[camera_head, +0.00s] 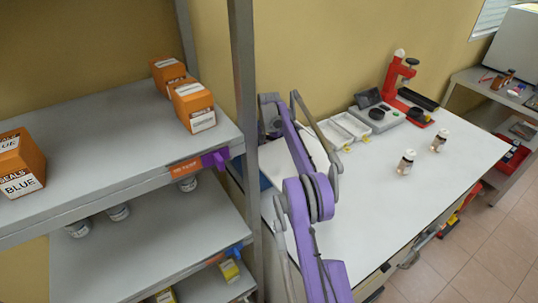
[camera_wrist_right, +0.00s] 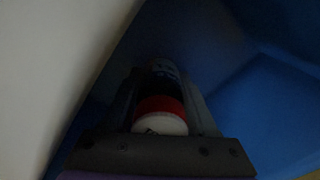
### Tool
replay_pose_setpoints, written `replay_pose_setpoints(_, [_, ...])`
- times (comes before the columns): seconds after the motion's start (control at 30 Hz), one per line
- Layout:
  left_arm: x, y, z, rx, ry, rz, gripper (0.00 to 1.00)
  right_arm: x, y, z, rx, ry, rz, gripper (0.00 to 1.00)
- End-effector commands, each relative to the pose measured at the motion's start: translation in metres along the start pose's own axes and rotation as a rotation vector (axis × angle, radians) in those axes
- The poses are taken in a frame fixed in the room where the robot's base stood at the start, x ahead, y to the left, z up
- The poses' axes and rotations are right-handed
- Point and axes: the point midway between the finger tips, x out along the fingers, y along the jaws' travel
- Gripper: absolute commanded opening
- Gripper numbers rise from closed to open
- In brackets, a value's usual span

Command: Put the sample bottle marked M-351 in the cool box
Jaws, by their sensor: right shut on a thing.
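In the right wrist view my right gripper (camera_wrist_right: 163,85) is shut on a bottle with a white cap and red ring (camera_wrist_right: 160,117). The bottle's body is dark between the fingers and no marking can be read. Blue walls, which look like the inside of the cool box (camera_wrist_right: 265,105), surround the gripper on the right and behind. In the head view a bit of blue (camera_head: 264,181) shows between the shelf post and the bench, mostly hidden by my purple right arm. The right gripper is hidden there. My left gripper is not in view.
White trays (camera_head: 349,128) and a red instrument (camera_head: 394,75) are behind. A shelf rack (camera_head: 120,130) with orange boxes (camera_head: 194,105) stands left, its post close to my arm.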

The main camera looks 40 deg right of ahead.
Motion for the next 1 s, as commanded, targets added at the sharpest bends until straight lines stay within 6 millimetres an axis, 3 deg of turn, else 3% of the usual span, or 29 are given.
replay_pose_setpoints(0.33, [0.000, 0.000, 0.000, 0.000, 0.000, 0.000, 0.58, 0.003, 0.000, 0.000, 0.000, 0.000, -0.001, 0.00])
replay_pose_setpoints(0.37, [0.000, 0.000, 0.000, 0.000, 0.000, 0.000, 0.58, 0.003, -0.001, 0.000, 0.000, 0.000, -0.001, 0.62])
replay_pose_setpoints(0.5, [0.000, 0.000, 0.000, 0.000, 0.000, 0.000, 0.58, 0.002, -0.001, 0.000, 0.000, 0.000, -0.001, 0.87])
replay_pose_setpoints(0.83, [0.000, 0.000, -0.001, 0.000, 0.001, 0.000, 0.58, 0.000, -0.001, 0.000, 0.000, 0.001, -0.001, 0.88])
replay_pose_setpoints(1.0, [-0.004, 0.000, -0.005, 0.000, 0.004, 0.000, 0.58, -0.021, -0.001, -0.001, 0.000, 0.001, -0.002, 0.88])
